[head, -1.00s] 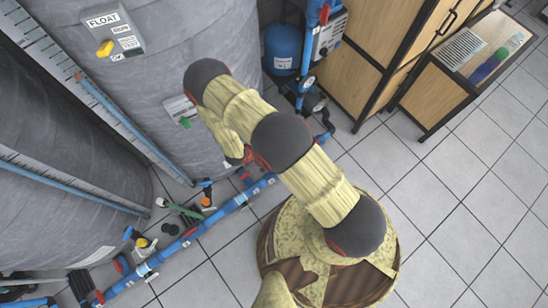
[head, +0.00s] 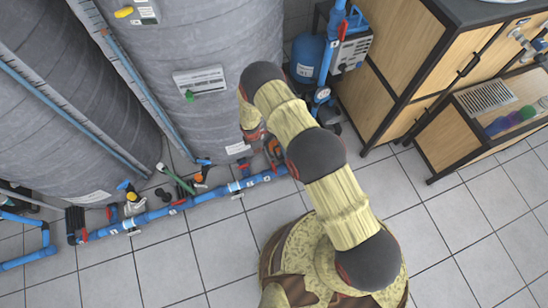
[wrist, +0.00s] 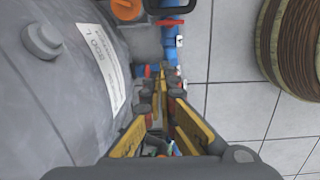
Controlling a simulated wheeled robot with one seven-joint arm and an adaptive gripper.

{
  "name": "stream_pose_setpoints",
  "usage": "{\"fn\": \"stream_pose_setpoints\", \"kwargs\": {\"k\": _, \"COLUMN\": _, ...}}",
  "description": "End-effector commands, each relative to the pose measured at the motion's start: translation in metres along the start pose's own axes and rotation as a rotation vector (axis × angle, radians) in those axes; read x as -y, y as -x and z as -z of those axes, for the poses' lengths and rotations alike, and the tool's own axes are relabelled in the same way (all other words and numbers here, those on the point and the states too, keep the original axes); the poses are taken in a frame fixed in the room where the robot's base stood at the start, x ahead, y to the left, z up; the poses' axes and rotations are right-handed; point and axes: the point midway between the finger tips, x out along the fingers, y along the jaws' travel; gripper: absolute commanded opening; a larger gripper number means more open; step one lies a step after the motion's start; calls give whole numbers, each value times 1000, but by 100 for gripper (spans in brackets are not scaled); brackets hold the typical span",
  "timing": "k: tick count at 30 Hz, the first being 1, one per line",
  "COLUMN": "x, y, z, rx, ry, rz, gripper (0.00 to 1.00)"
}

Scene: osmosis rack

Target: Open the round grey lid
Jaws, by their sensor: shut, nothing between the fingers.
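I cannot make out a round grey lid for certain in either view. Two large grey tanks fill the left of the head view; the nearer-middle tank (head: 215,45) carries a white label. My gripper (wrist: 163,80) is shut and empty beside this wall, above the blue piping. In the head view my arm hides most of the gripper.
Blue pipes (head: 160,213) with valves run along the floor before the tanks. A blue vessel (head: 308,57) stands behind my arm. A wooden cabinet (head: 390,60) and a low shelf unit (head: 450,150) stand at the right. Tiled floor (head: 440,225) is free at lower right.

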Motion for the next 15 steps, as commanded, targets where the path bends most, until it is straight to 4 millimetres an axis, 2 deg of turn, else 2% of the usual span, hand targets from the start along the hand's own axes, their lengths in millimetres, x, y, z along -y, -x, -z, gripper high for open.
{"fn": "stream_pose_setpoints", "kwargs": {"k": 5, "x": 12, "y": -4, "z": -9, "rx": 35, "ry": 7, "rz": 42, "gripper": 0}}
{"fn": "stream_pose_setpoints", "kwargs": {"k": 8, "x": 13, "y": -15, "z": -10, "rx": 34, "ry": 5, "rz": 42, "gripper": 0}}
{"fn": "stream_pose_setpoints", "kwargs": {"k": 15, "x": 14, "y": -60, "z": -11, "rx": 33, "ry": 3, "rz": 41, "gripper": 0}}
